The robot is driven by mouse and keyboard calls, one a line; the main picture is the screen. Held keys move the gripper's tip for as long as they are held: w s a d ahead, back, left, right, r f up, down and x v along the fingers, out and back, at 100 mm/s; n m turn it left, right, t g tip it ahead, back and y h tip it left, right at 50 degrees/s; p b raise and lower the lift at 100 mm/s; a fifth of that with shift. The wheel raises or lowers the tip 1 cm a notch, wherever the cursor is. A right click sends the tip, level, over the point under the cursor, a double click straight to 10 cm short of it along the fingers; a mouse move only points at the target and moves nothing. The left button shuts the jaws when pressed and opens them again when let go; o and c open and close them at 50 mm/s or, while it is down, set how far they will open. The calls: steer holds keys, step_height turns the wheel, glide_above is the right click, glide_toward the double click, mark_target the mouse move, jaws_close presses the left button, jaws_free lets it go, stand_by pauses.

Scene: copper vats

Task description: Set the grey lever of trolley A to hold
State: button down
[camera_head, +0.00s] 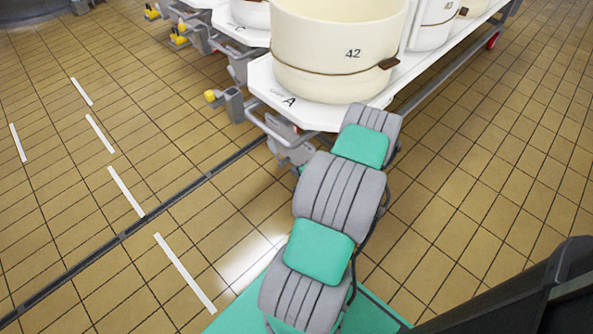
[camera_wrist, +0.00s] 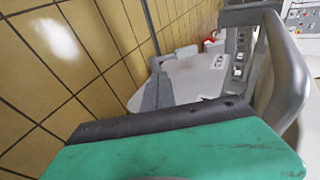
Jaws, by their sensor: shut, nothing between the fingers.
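Trolley A (camera_head: 262,82) has a white deck marked A and carries a cream vat (camera_head: 335,50) numbered 42. Under its near corner, below a grey rail handle (camera_head: 256,122), there is a light grey part (camera_head: 288,150), partly covered by my arm. In the wrist view a light grey plate (camera_wrist: 195,85) with a small label shows beyond my green hand. A separate grey lever and its setting cannot be made out. My gripper (camera_wrist: 157,82) shows as dark grey fingers, shut and empty, in front of the plate. Whether they touch it is unclear. The arm hides the gripper in the head view.
A yellow knob (camera_head: 210,96) sticks out left of trolley A. More trolleys with vats stand behind it. In the wrist view a thick grey rail (camera_wrist: 284,75) rises close on the right. The tiled floor (camera_head: 100,220) to the left is clear.

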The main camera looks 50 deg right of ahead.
steer(key=w+a+r+n+g+y+p, duration=0.1)
steer(key=w+a+r+n+y+p, duration=0.15)
steer(key=a+r+n+p, duration=0.6)
steer(key=w+a+r+g+y+p, duration=0.15)
steer(key=w+a+r, duration=0.3)
steer(key=r, duration=0.95)
steer(key=w+a+r+n+g+y+p, duration=0.1)
steer(key=w+a+r+n+g+p, duration=0.2)
steer(key=a+r+p, duration=0.6)
steer(key=s+a+r+n+p, duration=0.3)
steer(key=s+a+r, duration=0.2)
steer(key=r, duration=0.4)
steer(key=s+a+r+n+g+h+p, duration=0.1)
steer(key=s+a+r, duration=0.4)
steer(key=r, duration=0.5)
steer(key=s+a+r+n+g+p, duration=0.1)
steer(key=s+a+r+n+p, duration=0.3)
steer(key=r, duration=0.6)
steer(key=shift+s+a+r+n+h+p, duration=0.15)
steer(key=shift+s+a+n+h+p, duration=0.25)
steer(key=shift+s+p, duration=0.6)
